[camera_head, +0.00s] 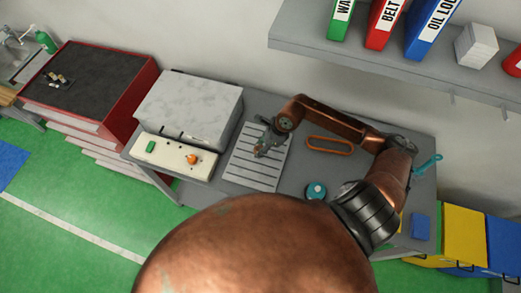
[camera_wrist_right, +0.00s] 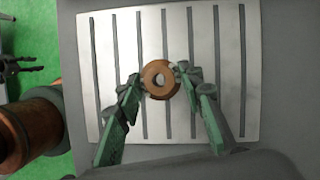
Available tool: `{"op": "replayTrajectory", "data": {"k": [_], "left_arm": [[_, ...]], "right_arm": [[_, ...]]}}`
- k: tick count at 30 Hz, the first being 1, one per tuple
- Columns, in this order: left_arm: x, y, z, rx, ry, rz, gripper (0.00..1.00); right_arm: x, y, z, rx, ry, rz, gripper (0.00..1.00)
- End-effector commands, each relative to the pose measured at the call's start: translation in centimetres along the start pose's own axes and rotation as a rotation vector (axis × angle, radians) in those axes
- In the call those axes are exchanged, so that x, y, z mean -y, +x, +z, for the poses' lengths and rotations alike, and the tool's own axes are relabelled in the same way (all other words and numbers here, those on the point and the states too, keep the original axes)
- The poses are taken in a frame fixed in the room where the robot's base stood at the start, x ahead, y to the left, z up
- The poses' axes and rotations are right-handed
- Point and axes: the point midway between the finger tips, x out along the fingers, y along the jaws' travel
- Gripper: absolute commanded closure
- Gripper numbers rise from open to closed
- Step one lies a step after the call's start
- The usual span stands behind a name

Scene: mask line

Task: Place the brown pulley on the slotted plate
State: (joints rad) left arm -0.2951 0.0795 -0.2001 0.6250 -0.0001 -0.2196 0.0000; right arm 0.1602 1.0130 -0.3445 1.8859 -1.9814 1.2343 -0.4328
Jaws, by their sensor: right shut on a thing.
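The brown pulley (camera_wrist_right: 148,76), a ring with a centre hole, is held between the green fingertips of my right gripper (camera_wrist_right: 160,82) in the right wrist view. The slotted plate (camera_wrist_right: 105,60) is pale metal with several dark parallel slots and lies behind the pulley in that view. In the head view the plate (camera_head: 240,177) lies on the grey bench, with my right gripper (camera_head: 264,151) over its upper right part. Whether the pulley touches the plate I cannot tell. My left gripper (camera_wrist_right: 38,64) shows at the left edge of the right wrist view, fingers apart and empty.
A white control box (camera_head: 174,157) with a green button and an orange knob stands left of the plate. A grey-white block (camera_head: 190,105) is behind it. A brown oval belt (camera_head: 330,147) and a teal round part (camera_head: 316,190) lie to the right. A shelf (camera_head: 350,55) hangs above.

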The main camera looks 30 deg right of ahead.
Motion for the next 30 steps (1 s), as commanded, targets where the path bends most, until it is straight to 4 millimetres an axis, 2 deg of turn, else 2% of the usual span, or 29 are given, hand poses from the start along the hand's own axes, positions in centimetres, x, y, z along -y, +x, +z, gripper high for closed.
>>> {"op": "replayTrajectory", "data": {"k": [3, 9, 20, 21, 28, 30], "left_arm": [[0.0, -0.3, 0.1, 0.002, 0.000, 0.000, 0.60], [0.0, -1.4, 0.6, 0.009, -0.001, 0.000, 0.60], [0.0, -1.0, 0.8, 0.011, -0.002, 0.001, 0.60], [0.0, -0.9, 0.8, 0.011, -0.002, 0.001, 0.60], [0.0, -1.1, 0.7, 0.011, -0.002, 0.000, 0.60], [0.0, -1.1, 0.7, 0.011, -0.002, 0.000, 0.60]], "right_arm": [[0.7, 0.9, -0.3, 0.000, 0.003, 0.001, 0.90], [0.5, 3.1, -1.2, 0.001, 0.001, 0.001, 0.90], [0.5, 3.7, -1.4, 0.000, -0.002, 0.000, 0.90], [0.5, 3.8, -1.5, 0.000, -0.002, 0.000, 0.65], [0.5, 3.6, -1.4, 0.000, -0.001, 0.000, 0.49], [0.5, 3.6, -1.4, 0.000, -0.001, 0.000, 0.48]]}}
